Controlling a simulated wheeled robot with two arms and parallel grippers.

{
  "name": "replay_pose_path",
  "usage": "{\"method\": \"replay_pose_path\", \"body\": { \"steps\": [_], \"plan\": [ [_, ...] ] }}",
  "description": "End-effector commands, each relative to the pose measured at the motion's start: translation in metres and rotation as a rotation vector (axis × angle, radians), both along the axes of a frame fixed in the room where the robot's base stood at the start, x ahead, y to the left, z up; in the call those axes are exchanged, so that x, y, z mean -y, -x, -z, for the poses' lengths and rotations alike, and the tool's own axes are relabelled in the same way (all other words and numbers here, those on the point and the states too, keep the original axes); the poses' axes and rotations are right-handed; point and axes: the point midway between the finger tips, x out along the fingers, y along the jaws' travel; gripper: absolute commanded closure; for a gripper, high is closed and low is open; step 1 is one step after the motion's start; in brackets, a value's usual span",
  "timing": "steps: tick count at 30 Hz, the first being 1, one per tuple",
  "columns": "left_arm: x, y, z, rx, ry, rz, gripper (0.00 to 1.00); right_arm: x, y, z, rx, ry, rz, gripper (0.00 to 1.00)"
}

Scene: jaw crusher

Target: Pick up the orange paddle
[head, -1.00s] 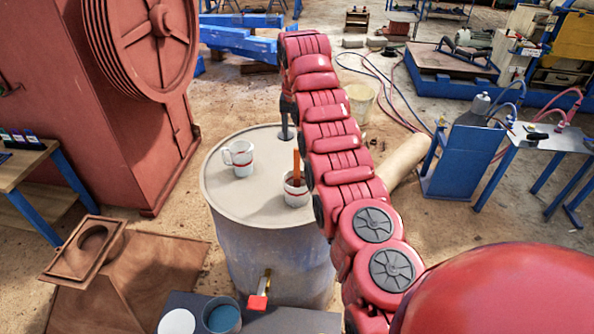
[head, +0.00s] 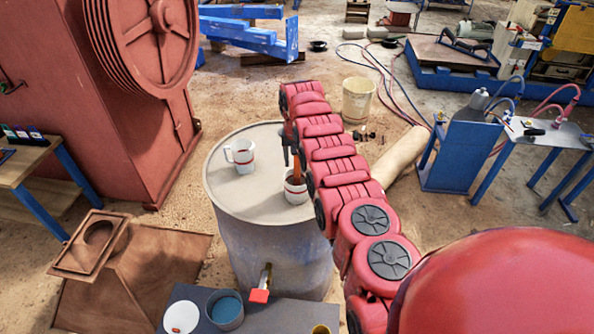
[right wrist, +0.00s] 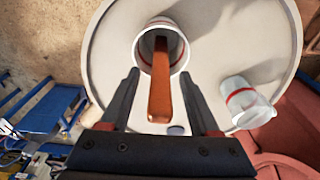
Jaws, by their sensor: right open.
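The orange paddle (head: 297,166) stands tilted in a white cup with a red band (head: 295,190) on top of a drum (head: 237,201). In the right wrist view the paddle (right wrist: 160,85) sticks up out of the cup (right wrist: 141,46) toward the camera. My right gripper (head: 291,146) is at the paddle, partly hidden by my arm in the head view. In the right wrist view its fingers (right wrist: 160,74) are open, one on each side of the paddle, with gaps showing. I cannot tell how deep the paddle sits between them. My left gripper is not in view.
A white mug with a red band (head: 241,156) stands on the drum left of the cup. A red crusher (head: 110,120) stands at the left. A cream bucket (head: 358,100) stands behind the drum. A blue stand (head: 455,155) and table are at the right.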

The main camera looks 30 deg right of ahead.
Motion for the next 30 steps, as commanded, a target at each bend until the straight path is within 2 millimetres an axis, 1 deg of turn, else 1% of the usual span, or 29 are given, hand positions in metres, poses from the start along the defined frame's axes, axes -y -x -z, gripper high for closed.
{"method": "replay_pose_path", "body": {
  "steps": [1,4,11,12,14,15,17,21,22,30],
  "plan": [
    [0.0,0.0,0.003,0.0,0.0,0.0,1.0,0.0002,-0.0005,0.0025,0.001,0.0,0.0,0.38],
    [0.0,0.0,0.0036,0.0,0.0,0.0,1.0,0.0004,0.0001,0.0045,-0.001,-0.001,0.001,0.38],
    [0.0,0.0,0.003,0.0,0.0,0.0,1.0,0.0004,0.0001,0.0044,-0.001,-0.001,0.001,0.38],
    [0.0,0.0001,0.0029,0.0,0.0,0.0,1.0,0.0004,0.0001,0.0044,-0.001,-0.001,0.001,0.45],
    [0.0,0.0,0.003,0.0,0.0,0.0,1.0,0.0004,0.0001,0.0044,-0.001,-0.001,0.001,0.55],
    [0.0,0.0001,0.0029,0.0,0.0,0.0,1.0,0.0004,0.0001,0.0044,-0.001,-0.001,0.001,0.63],
    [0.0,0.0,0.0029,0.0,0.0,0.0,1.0,0.0004,0.0001,0.0043,-0.001,-0.001,0.001,0.73],
    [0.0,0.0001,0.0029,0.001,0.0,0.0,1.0,0.0004,0.0001,0.0044,-0.001,-0.001,0.001,0.99],
    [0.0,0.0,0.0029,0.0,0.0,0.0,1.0,0.0004,0.0001,0.0044,-0.001,-0.001,0.001,1.0],
    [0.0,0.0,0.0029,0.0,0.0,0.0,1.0,0.0004,0.0001,0.0044,-0.001,-0.001,0.001,1.0]
  ]
}}
